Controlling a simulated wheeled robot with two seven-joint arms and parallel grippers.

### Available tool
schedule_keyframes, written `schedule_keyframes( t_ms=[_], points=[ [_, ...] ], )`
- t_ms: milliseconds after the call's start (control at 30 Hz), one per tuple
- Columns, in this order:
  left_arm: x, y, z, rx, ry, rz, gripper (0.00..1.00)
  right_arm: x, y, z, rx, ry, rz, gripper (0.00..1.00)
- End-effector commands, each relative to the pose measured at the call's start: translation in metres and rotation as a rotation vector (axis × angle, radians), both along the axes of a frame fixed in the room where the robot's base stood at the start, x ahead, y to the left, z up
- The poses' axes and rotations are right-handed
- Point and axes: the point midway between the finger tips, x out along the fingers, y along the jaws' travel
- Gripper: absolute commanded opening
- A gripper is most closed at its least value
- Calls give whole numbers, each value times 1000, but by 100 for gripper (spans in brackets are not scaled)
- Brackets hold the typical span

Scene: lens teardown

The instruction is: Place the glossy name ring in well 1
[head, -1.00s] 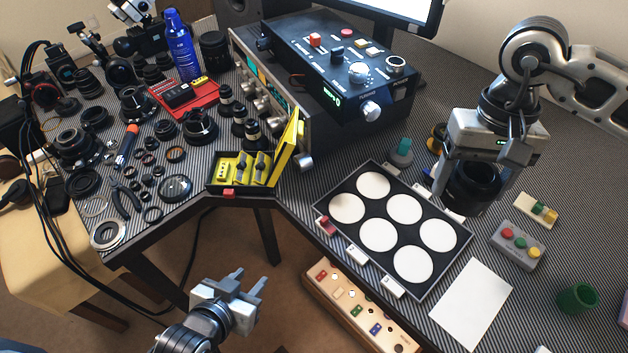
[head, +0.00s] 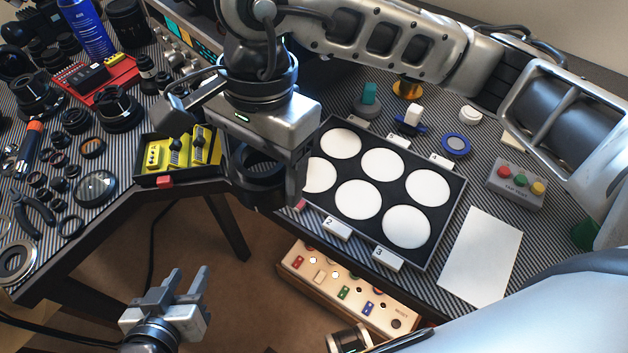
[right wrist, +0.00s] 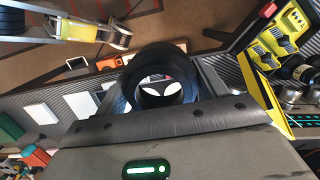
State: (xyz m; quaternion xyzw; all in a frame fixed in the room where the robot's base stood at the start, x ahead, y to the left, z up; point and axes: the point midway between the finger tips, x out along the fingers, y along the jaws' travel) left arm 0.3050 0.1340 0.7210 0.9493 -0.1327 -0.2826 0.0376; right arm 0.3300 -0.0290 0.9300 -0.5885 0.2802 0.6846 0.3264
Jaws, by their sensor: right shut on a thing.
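The black ring (head: 256,188) is in my right gripper (head: 268,172), held above the bench near the left edge of the well tray. It also shows in the right wrist view (right wrist: 146,62), where the jaws grip it from both sides and white shows through its hole. The black tray (head: 455,205) has several round white wells. The lower left well (head: 320,176) is partly hidden by my right gripper, and its label is not readable. Labels 2 (head: 337,229), 3 (head: 388,259) and 4 (head: 444,161) show. My left gripper (head: 182,285) is open and empty, in front of the bench.
A yellow-lined box (head: 180,157) stands left of my right gripper. A button box (head: 517,182) and a white sheet (head: 481,256) lie right of the tray. A wooden panel with buttons (head: 350,290) sits below the bench front. Lens parts crowd the left bench.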

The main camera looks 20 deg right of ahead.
Motion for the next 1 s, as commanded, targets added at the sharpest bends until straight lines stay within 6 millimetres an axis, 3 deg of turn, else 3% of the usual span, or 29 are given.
schedule_keyframes(
  t_ms=[367,500,667,1000],
  points=[
    [-1,1,6,16,6,-3,36,56,-54,-34,-2,5,-29,49],
    [-1,2,6,19,7,-4,36,74,-73,-59,-3,6,-24,49],
    [-1,2,6,21,7,-4,36,88,-85,-81,0,4,-21,49],
    [1,2,7,25,3,-5,36,98,-95,-107,-1,6,-19,49]
  ],
)
